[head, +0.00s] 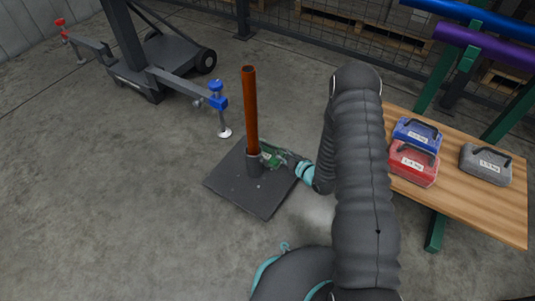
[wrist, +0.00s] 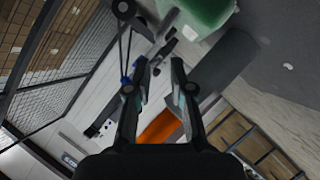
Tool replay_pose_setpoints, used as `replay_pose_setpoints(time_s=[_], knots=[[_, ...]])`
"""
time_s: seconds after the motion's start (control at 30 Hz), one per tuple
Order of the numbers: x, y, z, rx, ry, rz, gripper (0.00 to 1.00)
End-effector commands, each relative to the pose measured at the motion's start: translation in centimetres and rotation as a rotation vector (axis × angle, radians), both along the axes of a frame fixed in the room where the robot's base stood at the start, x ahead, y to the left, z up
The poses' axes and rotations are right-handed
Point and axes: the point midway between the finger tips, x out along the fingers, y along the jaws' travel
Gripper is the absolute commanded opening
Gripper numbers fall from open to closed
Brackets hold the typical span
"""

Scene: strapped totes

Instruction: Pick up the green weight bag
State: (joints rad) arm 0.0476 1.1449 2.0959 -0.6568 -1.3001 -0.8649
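The green weight bag (head: 270,155) sits on the black base plate (head: 262,203), beside the foot of the orange pole (head: 251,110). It is small and partly hidden by the pole and my gripper. My gripper (head: 284,159) is low over the plate, just right of the bag; I cannot tell whether they touch. In the wrist view my gripper (wrist: 160,72) has its two fingers apart with nothing held between them. The green bag (wrist: 203,10) shows at the top edge there, beyond the fingertips and cut off by the frame.
A wooden bench (head: 456,203) on the right holds a blue bag (head: 418,132), a red bag (head: 413,164) and a grey bag (head: 485,165). A dark wheeled stand (head: 145,80) is at the upper left. The concrete floor left of the plate is clear.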

Motion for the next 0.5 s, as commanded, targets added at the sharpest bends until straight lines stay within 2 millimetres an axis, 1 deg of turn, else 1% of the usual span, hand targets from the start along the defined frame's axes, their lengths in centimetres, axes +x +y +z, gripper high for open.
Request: replay_pose_setpoints(time_s=[0.1,0.2,0.3,0.5], knots=[[1.7,1.4,-0.9,-0.001,-0.001,0.003,0.21],[3.0,2.2,-1.5,-0.001,-0.001,0.002,0.21],[3.8,2.8,-1.8,0.000,-0.001,0.001,0.21],[4.6,3.4,-2.2,-0.002,0.001,0.000,0.21]])
